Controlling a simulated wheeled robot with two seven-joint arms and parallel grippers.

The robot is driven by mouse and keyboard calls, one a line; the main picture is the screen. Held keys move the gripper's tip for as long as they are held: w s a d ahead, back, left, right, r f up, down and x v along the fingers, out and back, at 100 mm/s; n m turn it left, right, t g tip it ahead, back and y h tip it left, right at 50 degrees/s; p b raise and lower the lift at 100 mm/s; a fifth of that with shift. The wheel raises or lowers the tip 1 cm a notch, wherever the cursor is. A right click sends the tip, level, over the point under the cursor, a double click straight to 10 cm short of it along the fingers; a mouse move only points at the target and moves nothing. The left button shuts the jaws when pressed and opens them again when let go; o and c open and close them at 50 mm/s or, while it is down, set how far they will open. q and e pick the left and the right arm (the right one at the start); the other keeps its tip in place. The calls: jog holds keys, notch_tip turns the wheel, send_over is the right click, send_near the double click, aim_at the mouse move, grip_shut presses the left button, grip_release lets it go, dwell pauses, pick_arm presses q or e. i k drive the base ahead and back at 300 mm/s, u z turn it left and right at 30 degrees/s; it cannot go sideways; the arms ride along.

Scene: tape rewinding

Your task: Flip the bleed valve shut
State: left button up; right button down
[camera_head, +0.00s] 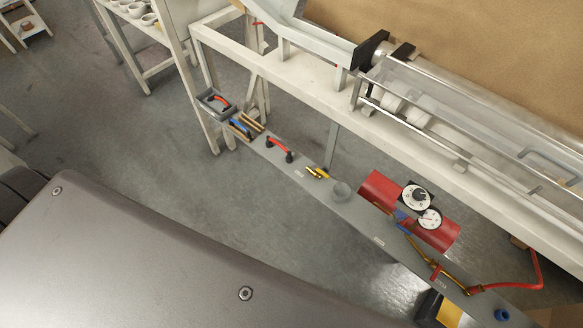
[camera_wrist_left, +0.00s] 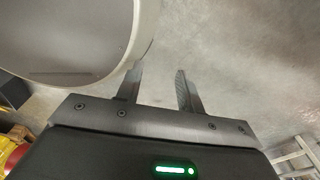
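A red cylinder (camera_head: 378,190) with two round dial gauges (camera_head: 418,197) lies on the long grey bench at the right of the head view. Brass piping (camera_head: 413,240) runs from it toward the lower right. A small red lever (camera_head: 436,272) stands on this piping and may be the bleed valve; its exact angle is too small to tell. My left gripper (camera_wrist_left: 159,71) is open and empty in the left wrist view, its fingers apart above bare floor. Neither gripper shows in the head view, so no gripper is seen at the valve.
A red hose (camera_head: 520,286) curls at the right. A white frame (camera_head: 270,68) stands behind. Grey floor (camera_head: 130,130) is open to the left.

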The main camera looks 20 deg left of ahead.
aim_at(315, 166)
jog(key=u, duration=0.4)
jog(key=i, duration=0.5)
jog(key=z, duration=3.75)
jog(key=k, duration=1.5)
jog(key=u, duration=1.65)
